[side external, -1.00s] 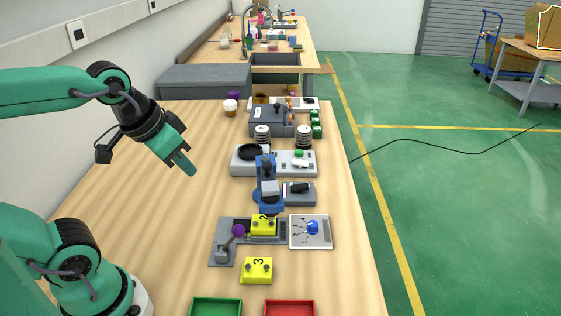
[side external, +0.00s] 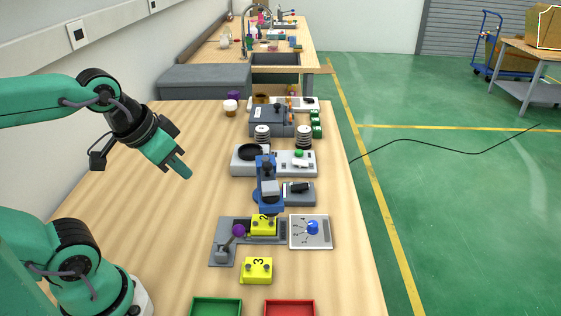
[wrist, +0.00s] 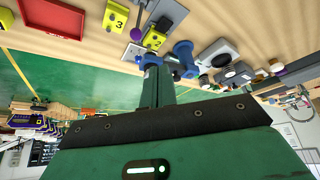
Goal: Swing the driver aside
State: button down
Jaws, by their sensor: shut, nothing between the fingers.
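The driver appears to be the blue upright device (side external: 266,172) with a grey block on its front, standing mid-bench behind a yellow block marked 2 (side external: 264,225). The blue device also shows in the wrist view (wrist: 184,52), just beyond my fingertips. My gripper (side external: 187,174) is shut and empty, above the bare bench to the left of the device and clearly apart from it in the side view. The yellow block sits on a grey fixture (side external: 222,257) with a purple-knobbed lever (side external: 238,231).
A second yellow block, marked 3 (side external: 257,270), lies in front of the fixture. Green (side external: 216,304) and red (side external: 289,305) trays are at the front. A white panel with a blue knob (side external: 312,228) is to the right. The left bench is clear.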

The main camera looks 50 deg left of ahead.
jog(key=c, duration=2.2)
grip_release()
jog(key=c, duration=1.4)
grip_release()
jog(key=shift+w+r, duration=0.1)
jog(key=shift+c, duration=0.2)
jog(key=shift+o, duration=1.4)
jog(key=shift+w+r, duration=0.1)
jog(key=shift+w, duration=0.1)
jog(key=w+m+g, duration=0.1)
jog(key=w, duration=0.6)
jog(key=w+a+f+m+g, duration=0.1)
jog(key=w+g, duration=0.1)
jog(key=w, duration=0.5)
jog(key=w+a+f+m+g, duration=0.1)
jog(key=w+g, duration=0.1)
jog(key=w, duration=0.5)
jog(key=shift+w+f, duration=0.2)
jog(key=shift+w, duration=0.2)
jog(key=shift+w+a+f+g, duration=0.1)
jog(key=shift+w+f+g, duration=0.2)
jog(key=shift+w, duration=0.2)
